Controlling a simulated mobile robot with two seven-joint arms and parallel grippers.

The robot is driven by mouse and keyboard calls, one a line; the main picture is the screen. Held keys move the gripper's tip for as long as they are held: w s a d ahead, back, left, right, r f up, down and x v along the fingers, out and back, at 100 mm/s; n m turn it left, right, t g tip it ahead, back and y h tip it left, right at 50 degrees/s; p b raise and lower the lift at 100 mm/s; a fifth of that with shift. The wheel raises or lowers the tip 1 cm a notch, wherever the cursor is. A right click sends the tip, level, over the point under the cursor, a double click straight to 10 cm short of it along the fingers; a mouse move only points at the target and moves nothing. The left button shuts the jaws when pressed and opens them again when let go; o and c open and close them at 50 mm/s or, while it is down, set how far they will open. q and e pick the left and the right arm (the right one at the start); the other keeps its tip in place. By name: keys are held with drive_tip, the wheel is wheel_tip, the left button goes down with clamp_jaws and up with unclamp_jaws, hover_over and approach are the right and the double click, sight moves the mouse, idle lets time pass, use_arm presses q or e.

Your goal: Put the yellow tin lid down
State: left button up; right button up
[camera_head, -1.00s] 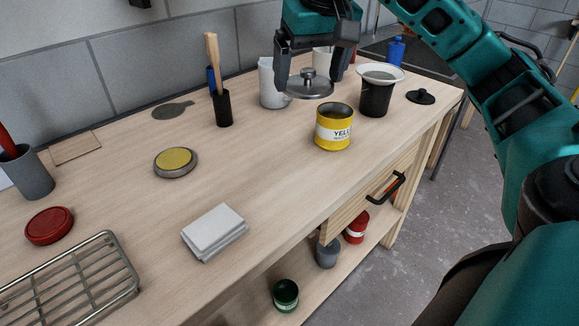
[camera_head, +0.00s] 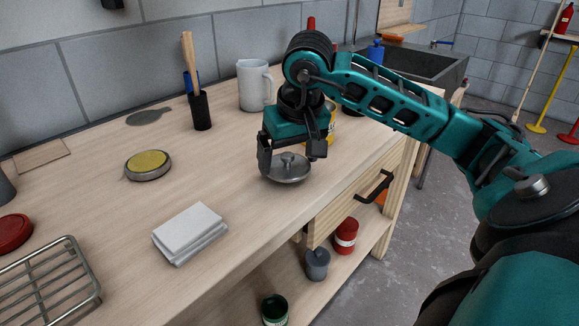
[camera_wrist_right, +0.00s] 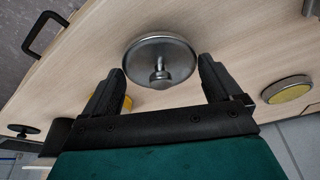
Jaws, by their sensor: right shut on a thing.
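The yellow tin's lid (camera_head: 286,170) is a round grey metal disc with a knob on top. My right gripper (camera_head: 290,157) is shut on its knob and holds it level, low over the bench's front part; I cannot tell whether it touches the wood. In the wrist view the lid (camera_wrist_right: 175,53) sits between the fingers. The yellow tin (camera_head: 332,124) stands just behind my gripper, mostly hidden by it; a bit of yellow (camera_wrist_right: 127,104) shows in the wrist view. My left gripper is not in view.
On the bench (camera_head: 230,190) are a round tin with a yellow top (camera_head: 148,164), a stack of white cloths or tiles (camera_head: 188,231), a dark cup with a wooden handle (camera_head: 201,112), a white jug (camera_head: 254,86) and a wire rack (camera_head: 45,285). Bare wood surrounds the lid.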

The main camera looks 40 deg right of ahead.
drive_tip(key=shift+f, duration=1.15)
drive_tip(key=o, duration=0.7)
